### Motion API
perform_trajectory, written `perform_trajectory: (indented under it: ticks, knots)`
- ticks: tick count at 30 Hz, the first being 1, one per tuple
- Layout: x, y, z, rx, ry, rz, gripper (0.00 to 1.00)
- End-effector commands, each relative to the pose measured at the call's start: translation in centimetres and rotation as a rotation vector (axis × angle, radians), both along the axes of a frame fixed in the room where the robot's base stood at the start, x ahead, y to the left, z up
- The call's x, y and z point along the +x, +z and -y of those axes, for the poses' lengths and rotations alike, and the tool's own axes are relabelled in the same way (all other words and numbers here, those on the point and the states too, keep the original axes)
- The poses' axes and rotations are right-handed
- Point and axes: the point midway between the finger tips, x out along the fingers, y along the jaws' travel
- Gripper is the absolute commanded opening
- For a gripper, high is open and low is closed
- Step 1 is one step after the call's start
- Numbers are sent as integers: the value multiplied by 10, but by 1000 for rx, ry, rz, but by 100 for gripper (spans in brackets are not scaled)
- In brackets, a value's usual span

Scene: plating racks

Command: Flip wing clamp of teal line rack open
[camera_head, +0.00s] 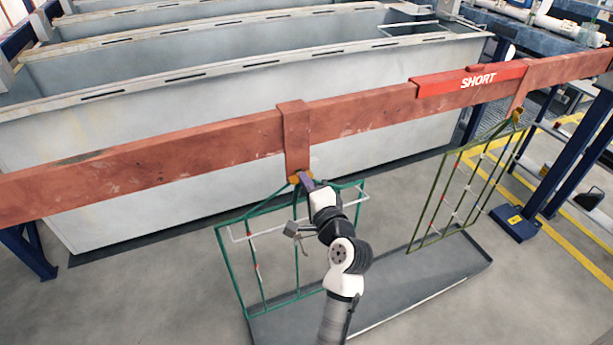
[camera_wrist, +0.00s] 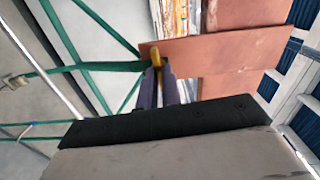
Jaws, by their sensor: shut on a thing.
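The teal line rack (camera_head: 231,266) hangs from a copper-coloured saddle (camera_head: 295,138) on the long red-brown bar. Its green frame (camera_wrist: 68,37) also shows in the wrist view. The wing clamp (camera_wrist: 156,57) is a small yellow-brass piece at the top of the rack, against the copper plate. My gripper (camera_wrist: 160,75) is at the clamp, its two purple fingers close together on the brass piece. In the head view my gripper (camera_head: 304,181) reaches up to the rack's top, and the arm hides part of the rack. The clamp's exact angle is hard to tell.
A red bar (camera_head: 470,82) marked SHORT lies along the beam (camera_head: 130,160). An olive rack (camera_head: 440,200) hangs at the right. A grey drip tray (camera_head: 455,270) lies below both racks. Large grey tanks (camera_head: 200,110) stand behind the beam. A blue post (camera_head: 575,150) stands at right.

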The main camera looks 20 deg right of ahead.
Motion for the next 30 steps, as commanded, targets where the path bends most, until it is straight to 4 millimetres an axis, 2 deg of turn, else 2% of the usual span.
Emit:
perform_trajectory:
  ticks: [9,23,24,27,28,30]
  knots:
    - [0,0,0,89,0,-3,0]
    - [0,-1,0,99,0,-3,0]
    - [0,-1,0,99,0,-3,12]
    - [0,-1,0,98,0,-3,25]
    - [0,-1,0,98,0,-3,28]
    - [0,0,0,98,0,-3,28]
